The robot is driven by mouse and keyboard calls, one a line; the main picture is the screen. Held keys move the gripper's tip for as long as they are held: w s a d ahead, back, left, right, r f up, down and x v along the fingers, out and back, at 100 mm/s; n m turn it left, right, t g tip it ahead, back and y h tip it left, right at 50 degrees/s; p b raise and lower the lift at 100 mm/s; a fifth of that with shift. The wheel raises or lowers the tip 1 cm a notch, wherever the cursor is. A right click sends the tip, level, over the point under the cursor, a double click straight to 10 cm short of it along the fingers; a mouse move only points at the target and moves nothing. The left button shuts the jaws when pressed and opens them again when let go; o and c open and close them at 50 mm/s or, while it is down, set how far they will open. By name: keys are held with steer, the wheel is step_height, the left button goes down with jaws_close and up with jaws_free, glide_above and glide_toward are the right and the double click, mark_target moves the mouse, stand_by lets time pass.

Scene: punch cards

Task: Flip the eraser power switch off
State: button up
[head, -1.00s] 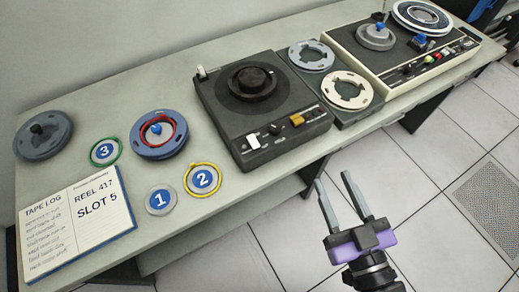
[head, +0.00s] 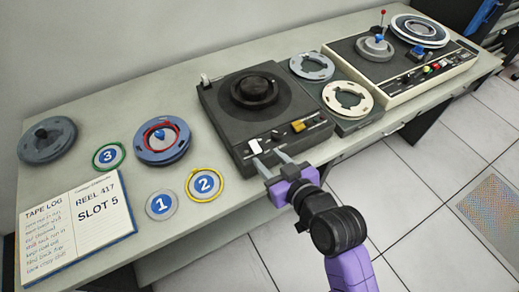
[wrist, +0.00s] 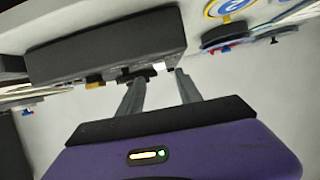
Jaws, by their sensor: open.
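The eraser (head: 222,118) is a dark box with a round black hub on top, standing at the front middle of the table. Its front strip carries a white rocker switch (head: 256,146), small black knobs and an amber switch (head: 298,126). The labels are too small to read. My gripper (head: 268,157) is open and empty at the eraser's front edge, its fingertips just short of the white switch. In the wrist view the eraser (wrist: 105,45) appears upside down, and the white switch (wrist: 158,66) shows near the gap between my fingertips (wrist: 158,78). I cannot tell whether they touch.
A tape deck (head: 400,80) stands at the back right, with pale reel rings (head: 348,99) beside the eraser. To the left are a blue reel (head: 160,152), numbered discs (head: 205,184) and the tape log (head: 75,226). Floor is free in front.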

mark_target(255, 146)
steer(key=x, duration=0.5)
steer(key=shift+w+a+f, duration=0.1)
steer(key=shift+w+a, duration=0.05)
steer(key=shift+w, duration=0.15)
steer(key=shift+c, duration=0.2)
steer(key=shift+p, duration=0.3)
jaws_close()
